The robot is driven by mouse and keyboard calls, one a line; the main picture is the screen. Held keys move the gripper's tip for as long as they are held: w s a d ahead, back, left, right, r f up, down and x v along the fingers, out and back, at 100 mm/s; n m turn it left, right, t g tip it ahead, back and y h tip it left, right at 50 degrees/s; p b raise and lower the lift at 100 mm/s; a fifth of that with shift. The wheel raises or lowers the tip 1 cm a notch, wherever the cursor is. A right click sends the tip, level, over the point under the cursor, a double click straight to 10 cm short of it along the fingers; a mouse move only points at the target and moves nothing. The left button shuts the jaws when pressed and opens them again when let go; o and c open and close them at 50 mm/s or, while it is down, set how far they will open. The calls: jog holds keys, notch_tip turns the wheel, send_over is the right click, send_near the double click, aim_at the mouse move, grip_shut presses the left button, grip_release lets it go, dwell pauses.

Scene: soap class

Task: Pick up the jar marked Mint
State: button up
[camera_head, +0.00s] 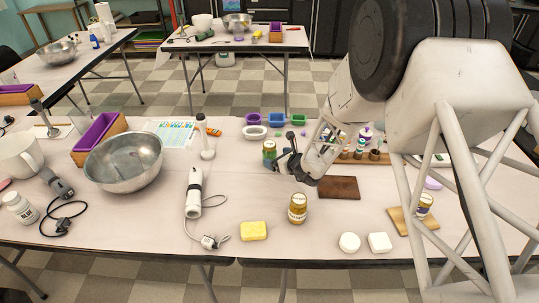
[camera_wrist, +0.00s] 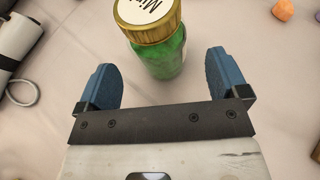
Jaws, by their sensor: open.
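The jar marked Mint (camera_wrist: 160,45) is green with a gold lid. Its white lid label shows part of the word "Mint" in the wrist view. It stands on the table just ahead of my gripper (camera_wrist: 163,78), roughly centred between the two blue fingers and slightly beyond their tips. The fingers are apart and do not appear to touch it. In the head view the green jar (camera_head: 269,152) stands left of my gripper (camera_head: 285,160), which is low over the table.
A gold-lidded jar (camera_head: 297,208) stands nearer the front edge, beside a yellow sponge (camera_head: 253,231). A dark brown board (camera_head: 339,187) lies right of my gripper. A white hand blender (camera_head: 193,192) and steel bowl (camera_head: 124,162) are left. Small coloured trays (camera_head: 253,119) sit behind the green jar.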

aim_at(269, 144)
jog(key=shift+a, duration=0.1)
jog(key=shift+x, duration=2.55)
jog(key=shift+r, duration=0.1)
jog(key=c, duration=1.2)
jog(key=shift+r, duration=5)
